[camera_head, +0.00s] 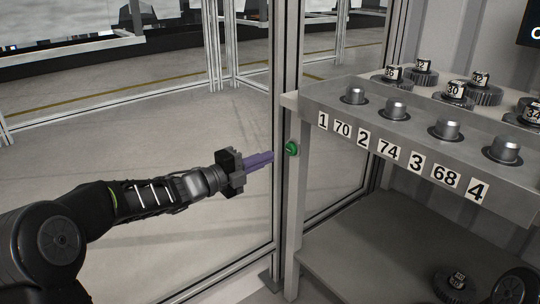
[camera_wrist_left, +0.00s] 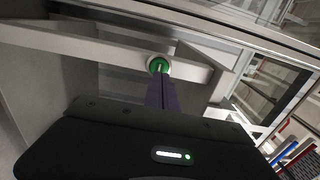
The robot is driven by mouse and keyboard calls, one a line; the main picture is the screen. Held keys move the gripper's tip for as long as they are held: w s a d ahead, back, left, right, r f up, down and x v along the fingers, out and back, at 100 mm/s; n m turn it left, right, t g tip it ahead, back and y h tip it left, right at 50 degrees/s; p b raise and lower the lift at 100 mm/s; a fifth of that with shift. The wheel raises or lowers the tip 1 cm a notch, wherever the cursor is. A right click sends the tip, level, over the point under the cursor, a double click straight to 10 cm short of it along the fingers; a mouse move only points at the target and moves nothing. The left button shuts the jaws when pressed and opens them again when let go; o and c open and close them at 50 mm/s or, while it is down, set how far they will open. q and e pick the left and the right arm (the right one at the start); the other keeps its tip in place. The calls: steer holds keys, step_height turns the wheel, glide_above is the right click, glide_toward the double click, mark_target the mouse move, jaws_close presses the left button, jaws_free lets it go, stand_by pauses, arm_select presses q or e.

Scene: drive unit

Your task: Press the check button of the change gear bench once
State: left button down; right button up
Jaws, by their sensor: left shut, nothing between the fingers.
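The green check button (camera_head: 292,148) is on the left front leg of the grey change gear bench (camera_head: 292,200), below the shelf edge. My left gripper (camera_head: 272,156) is shut and empty, its purple fingers pointing right at the button. In the head view a small gap shows between the fingertips and the button. In the left wrist view the button (camera_wrist_left: 158,65) is straight ahead of the shut fingers (camera_wrist_left: 161,82), which overlap its lower edge; I cannot tell there whether they touch. My right gripper is not in view.
The bench top holds several metal posts (camera_head: 396,110) and dark gears (camera_head: 456,94), with number labels (camera_head: 388,150) along the front. A gear (camera_head: 458,284) lies on the lower shelf. A metal frame post (camera_head: 285,60) stands behind the bench leg. The floor at left is clear.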

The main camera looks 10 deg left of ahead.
arm_select(q)
steer(key=p+v, duration=0.1)
steer(key=v, duration=0.7)
steer(key=shift+p, duration=0.4)
